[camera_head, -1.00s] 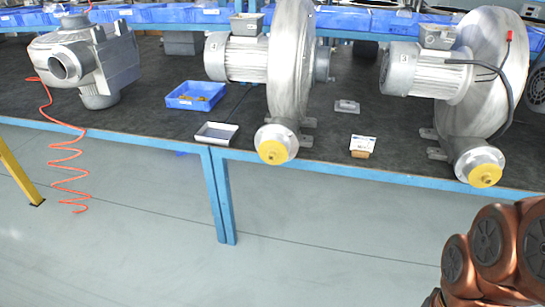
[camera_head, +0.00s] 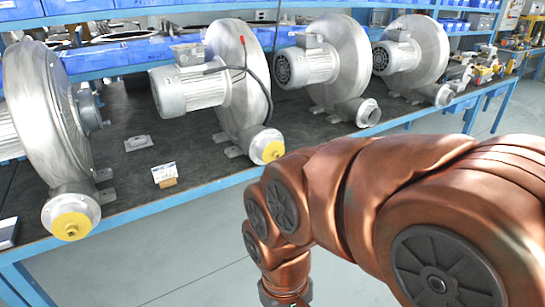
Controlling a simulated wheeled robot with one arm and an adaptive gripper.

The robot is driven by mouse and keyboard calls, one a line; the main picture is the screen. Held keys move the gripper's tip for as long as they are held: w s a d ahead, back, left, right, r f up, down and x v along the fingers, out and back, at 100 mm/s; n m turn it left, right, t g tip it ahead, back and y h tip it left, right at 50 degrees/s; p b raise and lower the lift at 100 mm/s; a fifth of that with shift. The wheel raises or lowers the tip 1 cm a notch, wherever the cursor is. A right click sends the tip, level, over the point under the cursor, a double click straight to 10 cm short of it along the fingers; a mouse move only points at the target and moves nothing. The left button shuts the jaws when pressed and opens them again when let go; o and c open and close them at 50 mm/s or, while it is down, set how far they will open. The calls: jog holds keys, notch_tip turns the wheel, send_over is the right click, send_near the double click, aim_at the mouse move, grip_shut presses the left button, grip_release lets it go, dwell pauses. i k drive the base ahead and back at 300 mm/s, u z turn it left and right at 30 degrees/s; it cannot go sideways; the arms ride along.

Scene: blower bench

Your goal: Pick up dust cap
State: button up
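A yellow dust cap (camera_head: 273,151) sits on the outlet of the second blower from the left (camera_head: 233,85), just left of my copper-coloured arm. Another yellow dust cap (camera_head: 71,226) covers the outlet of the leftmost blower (camera_head: 48,110), at the bench's front edge. My arm reaches in from the right and bends down in front of the bench. My gripper is out of the picture below the bottom edge, so its fingers do not show.
Two more blowers (camera_head: 338,60) (camera_head: 413,55) stand to the right with uncapped outlets. A small card on a stand (camera_head: 164,174) and a grey plate (camera_head: 138,142) lie between the capped blowers. Blue bins (camera_head: 120,50) line the back. The floor (camera_head: 190,270) in front is clear.

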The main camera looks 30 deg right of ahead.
aim_at(274, 149)
jog(key=z, duration=0.15)
jog(key=k, duration=0.35)
jog(key=u, duration=0.9)
jog(key=i, duration=1)
jog(key=z, duration=0.8)
jog(key=i, duration=0.95)
jog(key=z, duration=1)
